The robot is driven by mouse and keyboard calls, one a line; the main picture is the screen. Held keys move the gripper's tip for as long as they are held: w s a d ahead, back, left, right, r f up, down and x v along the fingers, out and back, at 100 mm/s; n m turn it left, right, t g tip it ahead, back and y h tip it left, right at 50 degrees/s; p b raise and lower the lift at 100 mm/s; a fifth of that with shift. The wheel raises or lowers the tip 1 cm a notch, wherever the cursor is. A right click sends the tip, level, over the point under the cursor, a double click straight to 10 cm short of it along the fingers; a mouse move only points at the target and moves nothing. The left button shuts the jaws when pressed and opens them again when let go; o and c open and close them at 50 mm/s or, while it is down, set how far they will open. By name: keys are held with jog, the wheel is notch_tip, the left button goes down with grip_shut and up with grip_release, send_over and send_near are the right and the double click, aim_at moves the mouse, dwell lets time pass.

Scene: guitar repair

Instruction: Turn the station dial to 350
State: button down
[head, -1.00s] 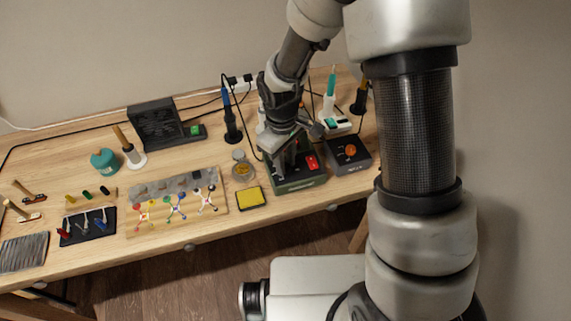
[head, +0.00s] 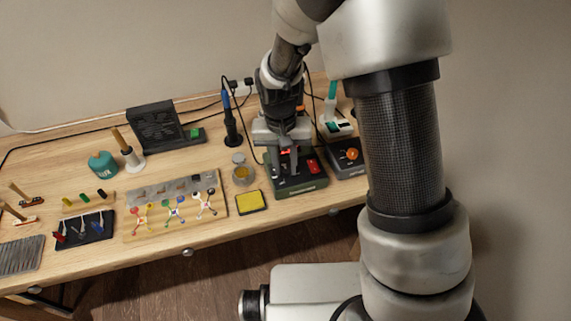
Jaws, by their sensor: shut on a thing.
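The green station (head: 301,189) stands near the front edge of the workbench, right of the middle. It has a red switch (head: 314,166) on the right of its top face. My gripper (head: 288,167) points down onto the top of this station, left of the red switch. Its jaws are shut on the station dial, which is mostly hidden by the fingers. The dial's marks and its reading cannot be made out.
A dark box with an orange knob (head: 351,154) stands close on the right. A yellow sponge (head: 250,202), a small round jar (head: 241,172) and a blue-handled iron (head: 229,115) in a stand are on the left. A black fan unit (head: 152,128) stands farther left.

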aim_at(282, 169)
jog(key=shift+m, duration=0.6)
jog(key=c, duration=1.5)
grip_release()
jog(key=r+p, duration=0.1)
jog(key=r, duration=1)
jog(key=a+r+p, duration=0.1)
jog(key=r, duration=0.5)
jog(key=shift+w+r+p, duration=0.1)
jog(key=shift+r+p, duration=0.15)
jog(key=shift+p, duration=0.1)
